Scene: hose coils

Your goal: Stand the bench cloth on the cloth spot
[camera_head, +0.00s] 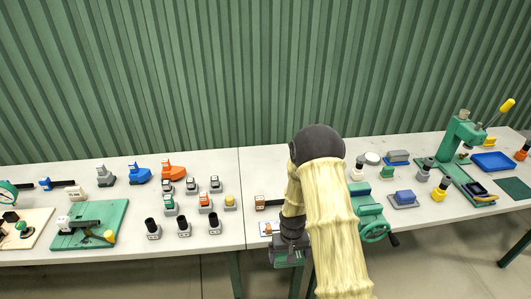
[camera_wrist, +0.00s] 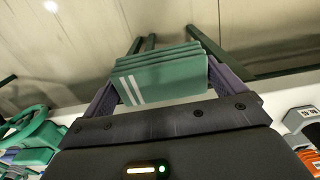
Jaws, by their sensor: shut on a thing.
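The bench cloth (camera_wrist: 165,82) is a green folded pad with two white stripes, seen in the wrist view. My gripper (camera_wrist: 166,74) is shut on it, one finger at each side. In the head view my gripper (camera_head: 287,256) is at the front edge of the bench, left of the green vise, and mostly hides the cloth. A dark green flat patch (camera_head: 515,187) lies at the far right of the bench; I cannot tell whether it is the cloth spot.
The green vise (camera_head: 372,230) with its handwheel stands close right of my arm. Several small blocks and connectors stand on the left bench (camera_head: 110,228). A green press (camera_head: 462,135) and a blue tray (camera_head: 493,162) are at the right. Floor shows beyond the bench's front edge.

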